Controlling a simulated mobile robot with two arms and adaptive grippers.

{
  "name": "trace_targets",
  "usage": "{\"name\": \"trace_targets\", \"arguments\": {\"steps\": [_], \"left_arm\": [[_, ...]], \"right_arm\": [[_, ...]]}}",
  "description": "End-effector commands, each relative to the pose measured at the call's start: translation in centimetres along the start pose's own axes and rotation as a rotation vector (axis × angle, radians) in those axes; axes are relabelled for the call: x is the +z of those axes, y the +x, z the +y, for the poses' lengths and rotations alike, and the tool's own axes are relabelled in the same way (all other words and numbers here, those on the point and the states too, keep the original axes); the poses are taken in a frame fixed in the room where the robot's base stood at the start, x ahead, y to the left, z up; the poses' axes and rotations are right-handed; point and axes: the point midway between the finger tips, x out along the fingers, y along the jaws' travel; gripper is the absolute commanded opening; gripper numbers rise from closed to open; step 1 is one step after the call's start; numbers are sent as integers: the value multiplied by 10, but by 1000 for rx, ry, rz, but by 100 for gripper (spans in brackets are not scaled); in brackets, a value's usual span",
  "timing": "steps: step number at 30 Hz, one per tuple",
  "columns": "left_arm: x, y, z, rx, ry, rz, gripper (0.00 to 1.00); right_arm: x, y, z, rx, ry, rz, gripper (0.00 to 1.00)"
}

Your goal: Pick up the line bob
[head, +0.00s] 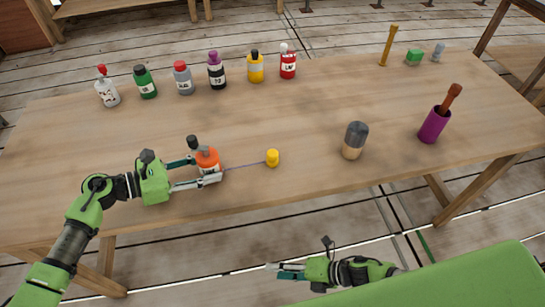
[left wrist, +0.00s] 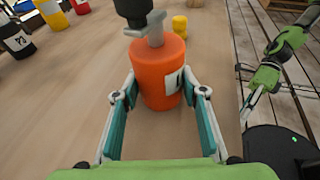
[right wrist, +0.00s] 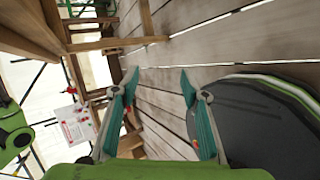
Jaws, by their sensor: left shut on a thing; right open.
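A small yellow cylinder (head: 272,158), which looks like the line bob, stands on the table; it also shows in the left wrist view (left wrist: 180,25). A thin line runs over the table from it to an orange container (head: 207,160) with a dark top and a white label. My left gripper (head: 208,170) is shut around the orange container (left wrist: 160,75), one finger on each side, and the container is upright at the table. The yellow cylinder is just beyond it, apart from the fingers. My right gripper (head: 275,272) is open and empty, off the table's front edge; its fingers show in the right wrist view (right wrist: 157,80).
Several labelled bottles (head: 216,72) stand in a row at the back left. A dark-topped brush (head: 354,140) and a purple cup (head: 433,125) with a brown handle stand at right. A green block (head: 414,57) lies at the back right. The table's middle is mostly clear.

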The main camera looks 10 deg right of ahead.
Motion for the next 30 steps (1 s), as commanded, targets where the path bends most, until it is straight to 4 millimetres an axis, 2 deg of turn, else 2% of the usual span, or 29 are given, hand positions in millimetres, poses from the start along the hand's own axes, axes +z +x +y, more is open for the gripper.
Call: {"name": "trace_targets", "arguments": {"steps": [3, 7, 10, 12, 17, 23, 26, 29, 30], "left_arm": [[-1, 0, 0, -1, -1, 1, 27], [-1, 0, 0, -1, -1, 1, 27], [-1, 0, 0, -1, -1, 1, 27], [-1, 0, -1, -1, -1, 2, 27], [-1, 0, -1, -1, -1, 1, 27], [-1, 0, 0, -1, -1, 1, 27], [-1, 0, 0, -1, -1, 1, 27], [-1, 0, 0, -1, -1, 1, 27], [-1, 0, 0, -1, -1, 1, 27]], "right_arm": [[-31, -13, 10, 23, -154, 114, 41], [-63, -32, 19, 60, -296, 228, 41], [-78, -49, 32, 101, -377, 300, 41], [-76, -59, 47, 133, -404, 326, 41], [-46, -76, 96, 201, -389, 325, 41], [2, -98, 160, 268, -336, 297, 41], [30, -115, 203, 311, -297, 282, 41], [67, -136, 261, 374, -235, 248, 41], [84, -142, 286, 407, -198, 219, 41]]}}
